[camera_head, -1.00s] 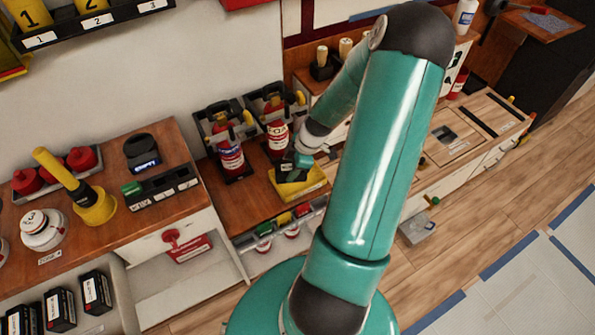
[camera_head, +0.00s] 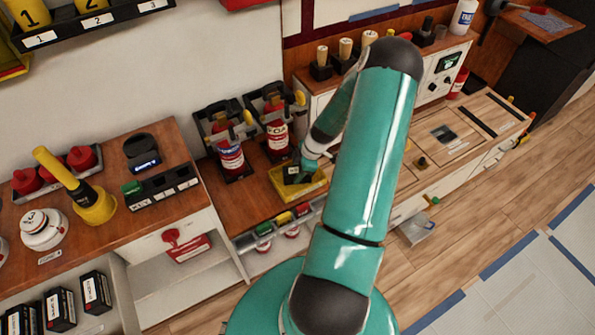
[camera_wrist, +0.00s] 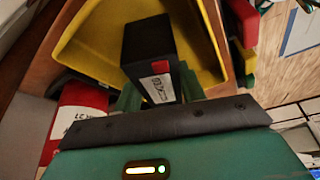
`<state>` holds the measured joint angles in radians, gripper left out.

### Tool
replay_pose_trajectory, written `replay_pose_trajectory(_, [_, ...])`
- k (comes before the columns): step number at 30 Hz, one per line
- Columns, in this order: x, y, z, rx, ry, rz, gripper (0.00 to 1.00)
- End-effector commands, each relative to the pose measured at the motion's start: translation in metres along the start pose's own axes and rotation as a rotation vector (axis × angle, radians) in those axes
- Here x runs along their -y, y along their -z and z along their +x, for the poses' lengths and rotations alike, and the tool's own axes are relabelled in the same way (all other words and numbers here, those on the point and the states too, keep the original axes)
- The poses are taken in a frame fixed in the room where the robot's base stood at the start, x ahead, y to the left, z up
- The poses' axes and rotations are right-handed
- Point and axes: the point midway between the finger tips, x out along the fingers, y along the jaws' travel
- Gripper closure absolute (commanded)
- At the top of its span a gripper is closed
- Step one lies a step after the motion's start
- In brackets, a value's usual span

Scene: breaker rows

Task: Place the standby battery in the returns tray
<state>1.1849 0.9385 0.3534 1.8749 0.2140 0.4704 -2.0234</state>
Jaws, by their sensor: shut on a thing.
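The standby battery is a black block with a white label and a red patch. In the wrist view the battery (camera_wrist: 148,50) sits between the green fingers of my gripper (camera_wrist: 158,92), which is shut on it. The returns tray is a yellow open tray; it fills the upper part of the wrist view (camera_wrist: 95,50). In the head view the tray (camera_head: 318,186) stands on the low wooden bench, with the battery (camera_head: 292,175) at or inside its left part and my gripper (camera_head: 303,168) above. I cannot tell whether the battery touches the tray floor.
Two red extinguishers (camera_head: 229,157) (camera_head: 277,135) stand in black holders just behind the tray. A rail with coloured items (camera_head: 283,220) runs along the bench front. A higher bench with a yellow-handled tool (camera_head: 93,205) is at left.

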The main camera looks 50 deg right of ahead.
Motion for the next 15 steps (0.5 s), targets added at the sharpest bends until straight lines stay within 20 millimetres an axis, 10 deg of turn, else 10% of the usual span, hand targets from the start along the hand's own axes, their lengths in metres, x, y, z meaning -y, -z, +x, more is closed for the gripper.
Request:
replay_pose_trajectory(5, [-0.0002,-0.0010,0.0027,-0.001,0.000,0.001,1.00])
replay_pose_trajectory(6, [0.0001,-0.0012,0.0025,0.000,0.000,0.001,0.52])
replay_pose_trajectory(8, [0.0001,-0.0011,0.0024,0.000,0.000,0.001,0.41])
replay_pose_trajectory(15, [0.0002,-0.0010,0.0023,0.000,0.000,0.001,0.38])
